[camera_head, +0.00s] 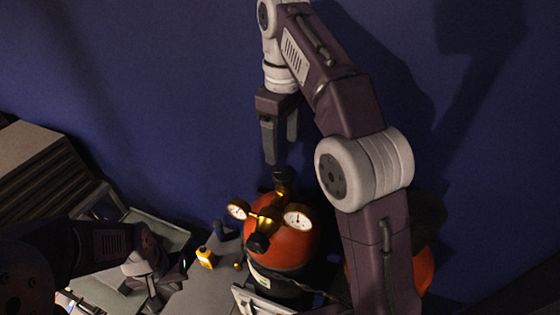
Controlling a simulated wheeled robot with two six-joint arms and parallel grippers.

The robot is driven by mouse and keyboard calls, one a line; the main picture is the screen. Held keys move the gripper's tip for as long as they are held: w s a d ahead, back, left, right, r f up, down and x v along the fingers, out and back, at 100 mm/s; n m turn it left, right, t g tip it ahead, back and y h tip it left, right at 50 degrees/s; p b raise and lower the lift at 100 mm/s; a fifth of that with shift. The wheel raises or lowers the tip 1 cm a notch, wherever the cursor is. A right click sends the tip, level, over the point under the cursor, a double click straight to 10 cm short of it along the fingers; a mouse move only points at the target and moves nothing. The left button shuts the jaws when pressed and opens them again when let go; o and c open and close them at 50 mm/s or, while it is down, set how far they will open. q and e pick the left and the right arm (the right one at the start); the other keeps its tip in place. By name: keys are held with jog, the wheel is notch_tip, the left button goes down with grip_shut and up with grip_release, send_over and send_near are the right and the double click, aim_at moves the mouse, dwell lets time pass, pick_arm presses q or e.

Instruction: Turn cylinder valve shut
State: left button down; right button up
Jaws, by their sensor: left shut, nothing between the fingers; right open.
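An orange-topped cylinder (300,252) with a dark lower body stands upright at the lower middle. A black valve knob (284,174) sits on top of its brass valve. A brass regulator with two round gauges (298,218) and a black knob (257,243) faces the front. My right gripper (281,150) points down just above the valve knob, its two fingers apart with nothing between them; it appears not to touch the knob. My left gripper (177,270) is low at the left, shut and empty, left of the cylinder; its fingers are small and dark in this view.
A second orange cylinder (421,272) stands partly hidden behind my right arm. A small yellow object (206,257) lies on the grey surface (212,284) left of the cylinder. Stacked brown boards (35,165) lean at the left. A blue wall (170,90) closes the back.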

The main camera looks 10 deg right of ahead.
aim_at(283, 173)
jog(key=f, duration=0.1)
jog(key=s+f+b, duration=0.1)
jog(key=s+f, duration=0.1)
jog(key=f, duration=0.1)
jog(key=w+f, duration=0.1)
jog(key=f, duration=0.1)
jog(key=w+f, duration=0.2)
jog(key=shift+w+f+b, duration=0.15)
jog(key=shift+f+b, duration=0.15)
jog(key=shift+b, duration=0.1)
jog(key=shift+s+r, duration=0.25)
jog(key=shift+s, duration=0.65)
jog(key=shift+c, duration=0.2)
jog(key=shift+s, duration=0.1)
jog(key=c, duration=0.5)
jog(key=shift+w+d+f, duration=0.1)
jog(key=shift+w+d, duration=0.1)
jog(key=shift+w, duration=0.15)
jog(key=c, duration=0.8)
pick_arm(q)
notch_tip(283, 173, down, 2)
jog(key=shift+s+d+f, duration=0.1)
jog(key=shift+f, duration=0.15)
pick_arm(e)
jog(key=shift+s, duration=0.1)
jog(key=shift+a, duration=0.1)
